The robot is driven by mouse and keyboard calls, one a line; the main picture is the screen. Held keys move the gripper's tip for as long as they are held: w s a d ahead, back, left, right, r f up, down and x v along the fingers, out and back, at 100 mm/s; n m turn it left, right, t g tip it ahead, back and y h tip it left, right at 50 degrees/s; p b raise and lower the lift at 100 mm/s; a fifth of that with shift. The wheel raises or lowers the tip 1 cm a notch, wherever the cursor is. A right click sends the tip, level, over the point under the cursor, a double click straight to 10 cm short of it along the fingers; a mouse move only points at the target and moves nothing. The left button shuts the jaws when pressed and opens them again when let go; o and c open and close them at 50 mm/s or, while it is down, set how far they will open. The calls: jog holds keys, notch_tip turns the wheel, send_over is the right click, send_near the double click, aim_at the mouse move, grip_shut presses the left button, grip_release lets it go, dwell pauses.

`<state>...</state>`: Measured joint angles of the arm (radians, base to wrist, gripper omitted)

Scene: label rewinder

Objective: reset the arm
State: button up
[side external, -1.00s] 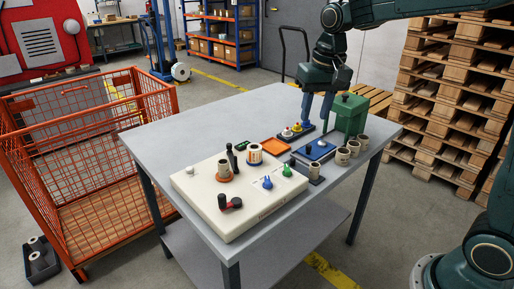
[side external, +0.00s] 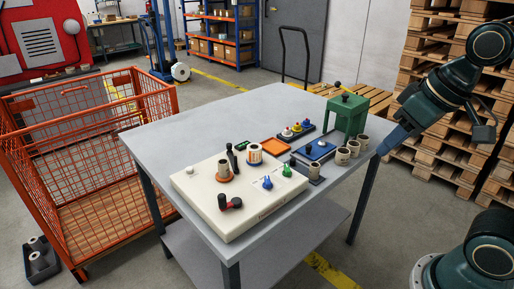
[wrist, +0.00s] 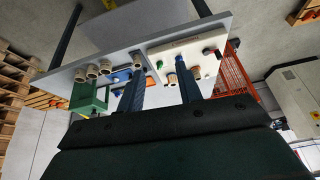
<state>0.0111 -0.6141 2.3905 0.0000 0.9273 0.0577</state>
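My gripper (side external: 388,145) is at the right end of the grey table (side external: 190,120) in the side view, its blue fingers pointing down and left. It appears beside the table's right edge, close to the cardboard cores in the picture; I cannot tell its exact distance from them. In the wrist view the two blue fingers of my gripper (wrist: 160,76) are spread apart with nothing held between them. The cream label rewinder (side external: 240,215) sits on the front of the table, with a black-and-red lever, a blue knob and a green knob on top.
Several cardboard cores (side external: 342,156) stand by the green press (side external: 346,114) at the table's right. An orange mesh cage (side external: 75,130) stands left; pallets (side external: 425,90) are stacked right.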

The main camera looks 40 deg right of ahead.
jog(key=s, duration=0.1)
jog(key=s+f, duration=0.1)
jog(key=s, duration=0.1)
jog(key=shift+s+a+f+n+t, duration=0.1)
jog(key=shift+f+n+t, duration=0.2)
jog(key=shift+n, duration=0.1)
